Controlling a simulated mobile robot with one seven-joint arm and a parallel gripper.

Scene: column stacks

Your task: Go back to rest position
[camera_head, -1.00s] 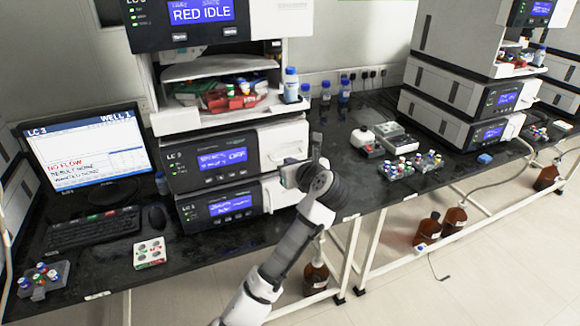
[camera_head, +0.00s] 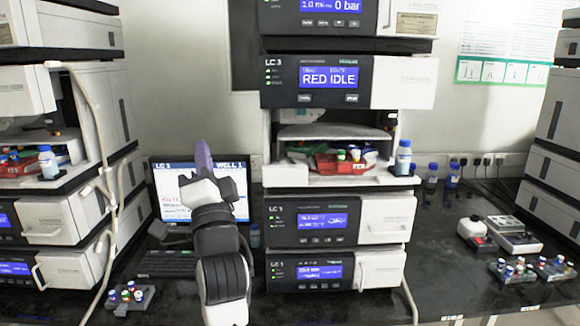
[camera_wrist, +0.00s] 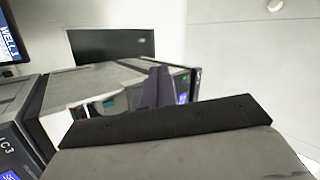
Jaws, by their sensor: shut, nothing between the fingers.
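My gripper (camera_head: 203,157) is raised in front of the monitor (camera_head: 168,195) in the head view, its fingers pointing up. It is left of the LC 3 stack (camera_head: 306,220) and apart from it. In the wrist view the gripper's fingers (camera_wrist: 158,87) are together, with nothing held between them. My forearm and wrist hide part of the monitor and keyboard.
A second stack (camera_head: 60,220) with a hanging white tube stands at the left. Vial racks lie on the bench at the left (camera_head: 128,296) and right (camera_head: 520,272). The bench right of that stack has bare room.

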